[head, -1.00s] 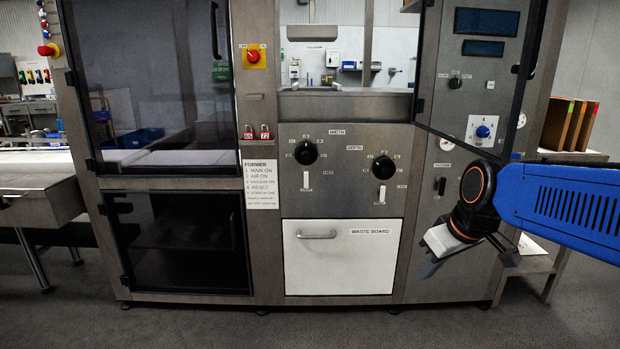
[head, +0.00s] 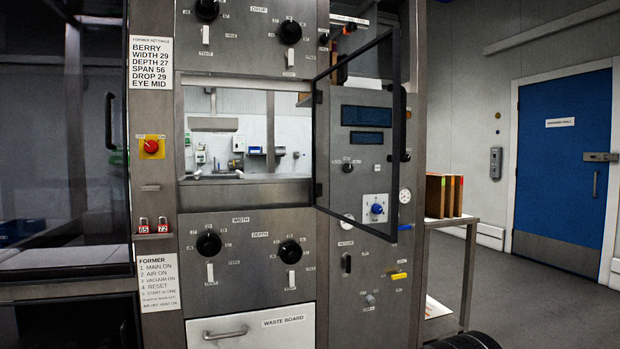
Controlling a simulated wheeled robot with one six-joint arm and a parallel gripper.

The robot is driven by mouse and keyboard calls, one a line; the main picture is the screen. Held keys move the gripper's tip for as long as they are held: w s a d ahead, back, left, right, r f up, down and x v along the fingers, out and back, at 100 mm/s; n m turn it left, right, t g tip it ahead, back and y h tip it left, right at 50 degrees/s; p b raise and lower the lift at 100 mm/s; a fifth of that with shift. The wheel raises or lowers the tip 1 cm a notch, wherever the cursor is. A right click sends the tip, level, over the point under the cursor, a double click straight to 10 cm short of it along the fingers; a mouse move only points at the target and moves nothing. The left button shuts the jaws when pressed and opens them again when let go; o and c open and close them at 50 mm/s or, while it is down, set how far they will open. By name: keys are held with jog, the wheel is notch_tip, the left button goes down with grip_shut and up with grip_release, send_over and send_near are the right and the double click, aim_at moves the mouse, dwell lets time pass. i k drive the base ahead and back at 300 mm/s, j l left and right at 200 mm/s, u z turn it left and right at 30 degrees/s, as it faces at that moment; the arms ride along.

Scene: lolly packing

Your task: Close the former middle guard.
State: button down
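The former middle guard (head: 358,178) is a clear panel in a dark frame. In the head view it stands swung open, out from the machine front, at the right side of the middle opening (head: 246,137). Its taller, nearer edge is on the right, and the control panel shows through it. The middle opening is uncovered, and a bright room shows through it. My gripper is not in view.
Knobs and a control panel with two dark displays (head: 366,116) are on the machine front. A side table (head: 452,222) with upright boards stands to the right. Beyond are open floor and a blue door (head: 561,165). A dark ribbed shape is at the bottom edge.

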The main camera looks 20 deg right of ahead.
aim_at(398, 154)
jog(key=i+l+u, duration=0.35)
jog(key=l, duration=0.75)
jog(key=l+u, duration=0.3)
jog(key=l, duration=0.75)
jog(key=l+u, duration=0.35)
jog(key=l, duration=0.8)
